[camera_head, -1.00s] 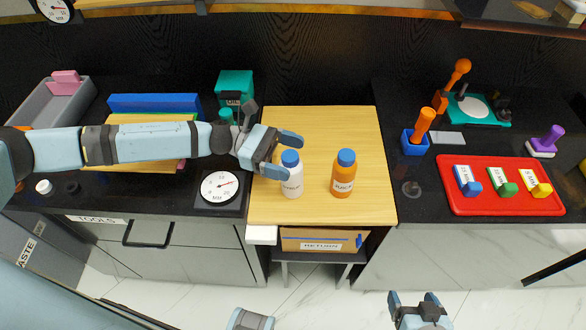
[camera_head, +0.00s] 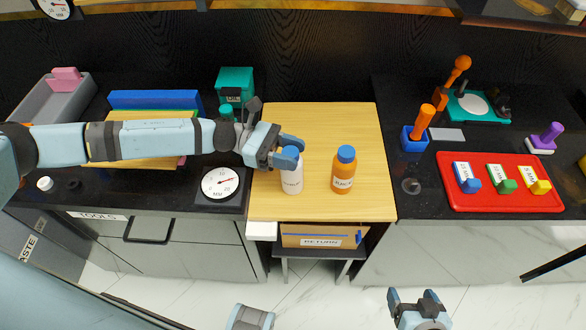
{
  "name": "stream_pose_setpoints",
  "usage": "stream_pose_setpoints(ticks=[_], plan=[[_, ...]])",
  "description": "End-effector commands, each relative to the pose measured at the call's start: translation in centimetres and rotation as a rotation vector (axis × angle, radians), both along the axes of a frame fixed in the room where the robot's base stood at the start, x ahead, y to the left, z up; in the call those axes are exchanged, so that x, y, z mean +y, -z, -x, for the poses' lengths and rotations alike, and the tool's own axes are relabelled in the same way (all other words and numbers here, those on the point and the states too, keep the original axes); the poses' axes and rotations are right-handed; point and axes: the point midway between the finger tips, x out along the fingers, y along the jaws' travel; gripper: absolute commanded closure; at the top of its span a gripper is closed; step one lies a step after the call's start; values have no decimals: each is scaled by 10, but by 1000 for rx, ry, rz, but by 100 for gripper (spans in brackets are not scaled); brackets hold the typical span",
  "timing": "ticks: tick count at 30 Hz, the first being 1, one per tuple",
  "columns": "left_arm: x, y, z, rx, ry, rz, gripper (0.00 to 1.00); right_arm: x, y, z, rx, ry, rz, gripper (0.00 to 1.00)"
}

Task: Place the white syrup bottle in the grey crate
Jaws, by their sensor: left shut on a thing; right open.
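The white syrup bottle (camera_head: 292,182) with a blue cap stands upright on the light wooden board in the middle. My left gripper (camera_head: 288,157) is shut on it around the cap and neck, and its fingers partly hide the cap. The grey crate (camera_head: 88,98) is at the far left back, with a pink block (camera_head: 66,79) in it; my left arm crosses in front of part of it. My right gripper (camera_head: 418,300) is open and empty, low in the view above the floor, apart from the counter.
An orange juice bottle (camera_head: 343,176) with a blue cap stands just right of the syrup bottle. A dial gauge (camera_head: 220,183) lies to the left. A teal box (camera_head: 234,84) and blue block (camera_head: 155,101) stand behind my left arm. A red tray (camera_head: 500,200) is at right.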

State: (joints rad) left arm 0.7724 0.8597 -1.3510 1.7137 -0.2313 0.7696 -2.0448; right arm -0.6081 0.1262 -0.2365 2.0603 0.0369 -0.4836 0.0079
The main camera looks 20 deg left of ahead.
Motion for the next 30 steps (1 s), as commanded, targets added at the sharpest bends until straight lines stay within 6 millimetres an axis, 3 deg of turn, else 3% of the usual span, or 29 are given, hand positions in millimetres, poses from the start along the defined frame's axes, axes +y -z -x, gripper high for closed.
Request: stream_pose_setpoints(ticks=[8,10,30], plan=[[0,1,1,3,-1,-3,95,0,-1,0,0,1,-2,20],[0,-2,1,3,-1,-3,100,1,-3,0,0,2,-3,20],[0,-37,0,1,0,-2,100,2,-21,-4,-8,8,-8,20]])
